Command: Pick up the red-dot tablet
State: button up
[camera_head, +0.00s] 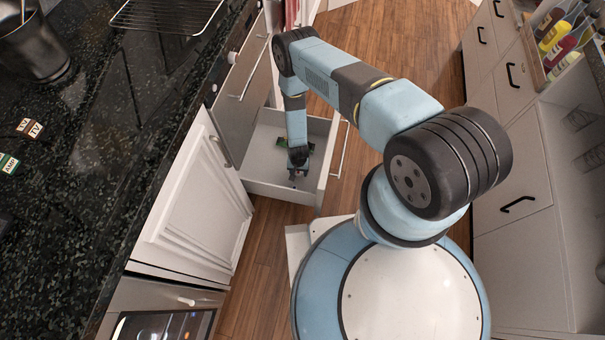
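My gripper (298,168) reaches down into an open white drawer (262,187) below the counter on the left. Its fingers are small and dark here, and I cannot tell whether they are open or shut. A small dark and green item (283,142) lies in the drawer just behind my gripper, partly hidden by my arm. It is too small to tell whether it is the tablet, and no red dot can be made out.
The dark stone counter (85,130) on the left carries a metal bucket (32,45), a wire rack (168,14) and small lettered blocks (30,127). White cabinets (510,190) and bottles (553,38) stand at the right. The wood floor (395,45) is clear beyond my arm.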

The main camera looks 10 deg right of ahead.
grip_shut()
dwell(0.3)
